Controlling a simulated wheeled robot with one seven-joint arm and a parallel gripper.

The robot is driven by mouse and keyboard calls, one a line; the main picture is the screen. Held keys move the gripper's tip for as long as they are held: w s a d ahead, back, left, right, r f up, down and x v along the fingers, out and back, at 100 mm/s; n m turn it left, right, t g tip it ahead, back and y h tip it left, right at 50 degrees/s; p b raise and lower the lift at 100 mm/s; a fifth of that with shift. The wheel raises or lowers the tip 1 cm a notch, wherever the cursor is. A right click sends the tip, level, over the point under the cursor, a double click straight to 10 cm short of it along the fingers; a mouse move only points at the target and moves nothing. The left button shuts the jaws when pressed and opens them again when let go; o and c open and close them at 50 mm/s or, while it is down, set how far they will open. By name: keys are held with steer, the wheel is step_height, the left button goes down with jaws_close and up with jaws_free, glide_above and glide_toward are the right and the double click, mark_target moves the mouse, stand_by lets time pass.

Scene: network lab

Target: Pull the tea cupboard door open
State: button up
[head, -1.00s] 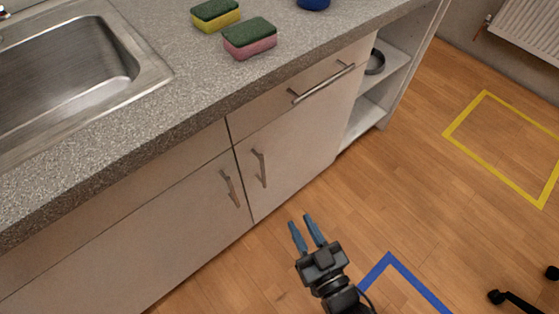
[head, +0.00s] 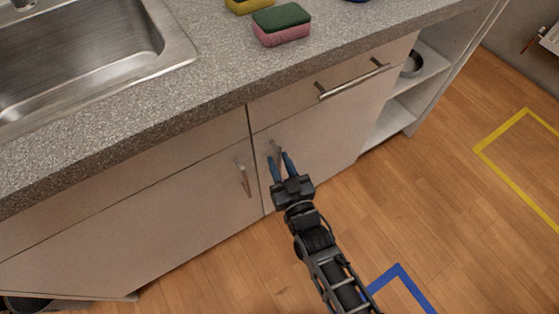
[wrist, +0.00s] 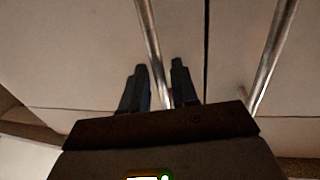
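The cupboard has two pale doors side by side under the counter, both shut; no label shows which is the tea cupboard. The right door (head: 325,135) has an upright metal bar handle (head: 273,147). The left door (head: 150,225) has a matching handle (head: 243,178). My gripper (head: 279,157) is at the right door's handle with its blue fingers apart. In the wrist view, one bar handle (wrist: 150,35) runs between the gripper's (wrist: 159,64) open fingers, without clear contact. The other handle (wrist: 272,55) stands to the right, past the door seam. My fingers partly hide the gripped-side handle's lower part.
A drawer with a horizontal handle (head: 350,80) sits above the right door. Open shelves (head: 405,105) stand to its right. The counter (head: 220,85) holds a sink (head: 85,55) and sponges (head: 282,24). The wooden floor (head: 430,205) in front is clear, with tape outlines.

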steer(key=shift+w+a, duration=0.1)
steer(key=shift+w, duration=0.15)
jaws_close()
stand_by(0.4)
